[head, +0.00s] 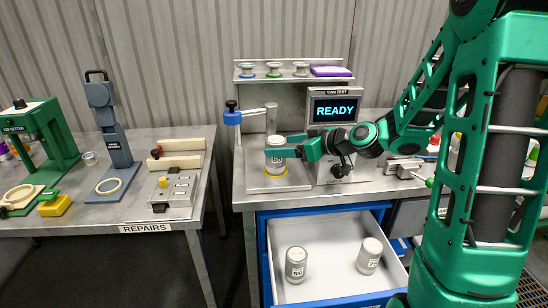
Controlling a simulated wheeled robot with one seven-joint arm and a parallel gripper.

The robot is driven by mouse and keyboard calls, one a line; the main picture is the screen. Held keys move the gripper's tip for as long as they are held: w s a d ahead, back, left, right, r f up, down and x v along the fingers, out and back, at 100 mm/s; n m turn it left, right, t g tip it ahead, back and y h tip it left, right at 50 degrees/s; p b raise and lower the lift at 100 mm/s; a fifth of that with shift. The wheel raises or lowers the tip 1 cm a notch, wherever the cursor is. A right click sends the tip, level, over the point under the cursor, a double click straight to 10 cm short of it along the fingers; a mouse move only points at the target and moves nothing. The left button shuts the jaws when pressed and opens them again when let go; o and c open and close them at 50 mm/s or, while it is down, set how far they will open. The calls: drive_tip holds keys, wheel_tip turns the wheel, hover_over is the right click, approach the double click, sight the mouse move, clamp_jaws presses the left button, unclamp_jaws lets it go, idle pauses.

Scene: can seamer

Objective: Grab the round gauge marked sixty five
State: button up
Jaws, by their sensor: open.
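The open drawer (325,284) below the bench holds two grey round gauges with light tops. The left gauge (296,265) has a dark label whose small digits may read 65, but I cannot be sure. The right gauge (369,256) has a label too small to read surely. A third round, can-like gauge (279,166) is at the test stand, above a yellow ring; its marking is unclear. My gripper (276,154) is open, with its green fingers at this third piece and partly covering it. I cannot tell whether they touch it.
The can tester (334,108) shows READY behind my gripper. A shelf (294,78) with spools is behind. The repairs table (140,213) stands left across a gap. A small vise (404,168) sits right.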

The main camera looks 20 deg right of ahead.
sight(267, 146)
drive_tip(key=shift+x, duration=3.9)
drive_tip(key=shift+r, duration=0.1)
drive_tip(key=shift+c, duration=0.3)
drive_tip(key=shift+d, duration=0.1)
drive_tip(key=c, duration=1.3)
